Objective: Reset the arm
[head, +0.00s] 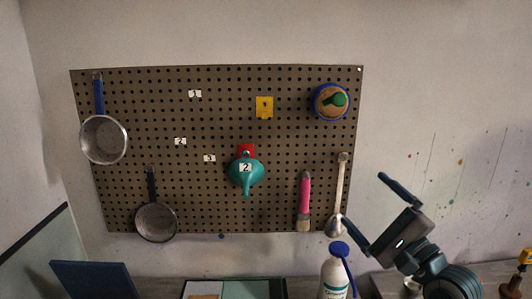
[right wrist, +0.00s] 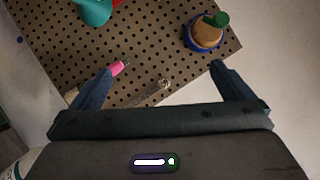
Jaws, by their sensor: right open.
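My right gripper (head: 358,202) is at the lower right of the head view, in front of the wall just right of the pegboard's lower right corner. Its two dark blue fingers are spread wide with nothing between them. In the right wrist view the open fingers (right wrist: 161,68) frame part of the pegboard, with a pink-handled brush (right wrist: 119,68) behind the left finger's tip. My left gripper is not in view.
On the pegboard (head: 120,190) hang two pans (head: 104,140) (head: 155,222), a teal funnel (head: 246,175), a pink brush (head: 305,195), a long spoon (head: 340,190) and a round blue-rimmed item (head: 325,110). A white bottle with a blue top (head: 334,275) stands below, left of my right arm.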

